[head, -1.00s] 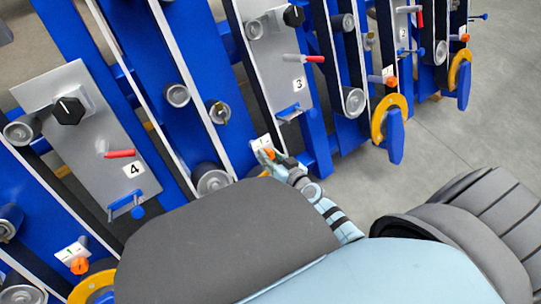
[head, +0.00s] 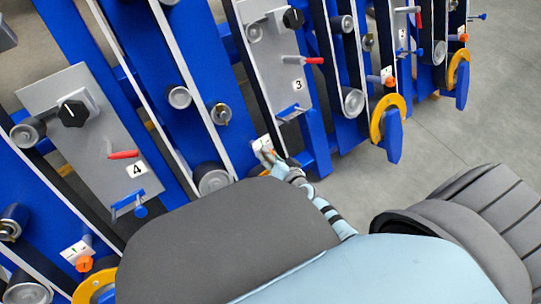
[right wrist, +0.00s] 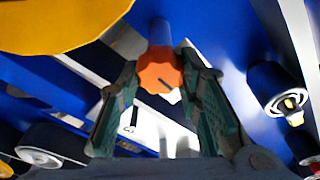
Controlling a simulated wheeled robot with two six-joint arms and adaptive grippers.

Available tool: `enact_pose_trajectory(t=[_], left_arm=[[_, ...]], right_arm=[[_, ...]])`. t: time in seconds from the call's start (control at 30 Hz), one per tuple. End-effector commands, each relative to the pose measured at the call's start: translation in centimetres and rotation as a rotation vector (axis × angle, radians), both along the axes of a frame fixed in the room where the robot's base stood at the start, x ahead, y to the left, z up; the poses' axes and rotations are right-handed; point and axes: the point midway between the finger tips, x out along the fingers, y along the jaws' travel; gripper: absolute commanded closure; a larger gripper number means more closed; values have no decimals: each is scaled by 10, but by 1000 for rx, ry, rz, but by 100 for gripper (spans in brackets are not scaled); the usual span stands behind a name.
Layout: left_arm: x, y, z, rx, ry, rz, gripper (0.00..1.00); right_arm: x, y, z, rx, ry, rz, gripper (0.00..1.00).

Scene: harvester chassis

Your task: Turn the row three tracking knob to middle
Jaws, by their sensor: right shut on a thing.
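An orange knob (right wrist: 160,72) on a blue shaft sits between the fingertips of my right gripper (right wrist: 160,84) in the right wrist view. The fingers are closed on it from both sides. A dark line on its face points to the lower right in that view. In the head view my right gripper (head: 268,158) is at a small white label plate (head: 261,144), low between panel 4 (head: 92,132) and panel 3 (head: 272,72). It mostly hides the knob there. My left gripper is not in view.
Other orange knobs stand by yellow discs, one at the lower left (head: 84,263) and one at the right (head: 389,82). Blue beams, rollers and a yellow disc (right wrist: 60,22) surround my right gripper. The grey floor (head: 440,140) at the right is clear.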

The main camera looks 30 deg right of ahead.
Motion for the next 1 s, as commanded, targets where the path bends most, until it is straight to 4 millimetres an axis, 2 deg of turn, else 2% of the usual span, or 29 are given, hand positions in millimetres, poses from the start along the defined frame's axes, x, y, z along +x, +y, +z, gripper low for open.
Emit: enact_pose_trajectory(t=[0.23,0.27,0.37,0.4,1.0], left_arm=[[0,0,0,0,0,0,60],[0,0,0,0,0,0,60],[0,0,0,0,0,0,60],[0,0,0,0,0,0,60],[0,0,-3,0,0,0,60]], right_arm=[[0,0,0,-1,0,0,96],[0,0,0,-1,1,1,66],[0,0,0,-1,1,1,50],[0,0,0,-1,1,1,48],[0,0,-1,-28,-4,17,48]])
